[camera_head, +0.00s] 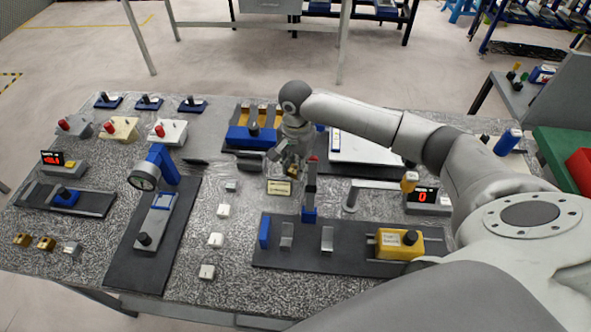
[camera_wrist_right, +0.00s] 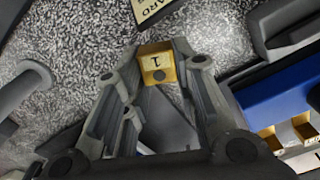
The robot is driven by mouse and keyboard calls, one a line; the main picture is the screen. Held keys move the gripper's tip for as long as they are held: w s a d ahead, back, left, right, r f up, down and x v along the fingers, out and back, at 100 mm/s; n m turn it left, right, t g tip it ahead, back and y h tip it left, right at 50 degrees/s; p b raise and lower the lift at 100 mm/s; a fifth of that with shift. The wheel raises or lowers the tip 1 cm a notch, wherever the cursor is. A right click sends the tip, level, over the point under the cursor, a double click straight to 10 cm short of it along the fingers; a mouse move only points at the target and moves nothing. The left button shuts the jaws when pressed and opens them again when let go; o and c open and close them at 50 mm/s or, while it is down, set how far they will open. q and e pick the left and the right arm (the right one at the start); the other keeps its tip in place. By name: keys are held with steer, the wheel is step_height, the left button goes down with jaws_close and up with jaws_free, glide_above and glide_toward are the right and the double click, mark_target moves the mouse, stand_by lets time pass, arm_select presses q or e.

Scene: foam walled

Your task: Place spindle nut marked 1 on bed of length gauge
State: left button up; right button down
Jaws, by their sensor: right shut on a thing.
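My right gripper (camera_head: 290,162) is above the middle of the table. In the wrist view its fingers (camera_wrist_right: 158,82) are shut on a small brass nut (camera_wrist_right: 157,65) marked 1, with a dark hole in its face. The nut is partly hidden by the fingers in the head view. I cannot read a name on any gauge. A dark bed with a blue slider (camera_head: 66,196) and a red-lit display (camera_head: 52,158) stands at the left. Another long dark bed (camera_head: 345,259) with upright grey supports lies at front centre. My left gripper is not in view.
A yellow-edged sign (camera_head: 280,188) stands just below the gripper. A blue rack (camera_head: 240,143) with brass pieces is behind it. A blue post (camera_head: 309,213) stands close in front. White blocks (camera_head: 216,240) dot the table. A dial gauge (camera_head: 144,177) stands at left.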

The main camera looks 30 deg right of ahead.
steer(key=shift+a+f, duration=0.1)
steer(key=shift+f, duration=1.2)
steer(key=shift+p, duration=0.3)
steer(key=c, duration=1.6)
jaws_free()
steer(key=shift+f, duration=0.15)
steer(key=o, duration=0.4)
steer(key=shift+o, duration=0.2)
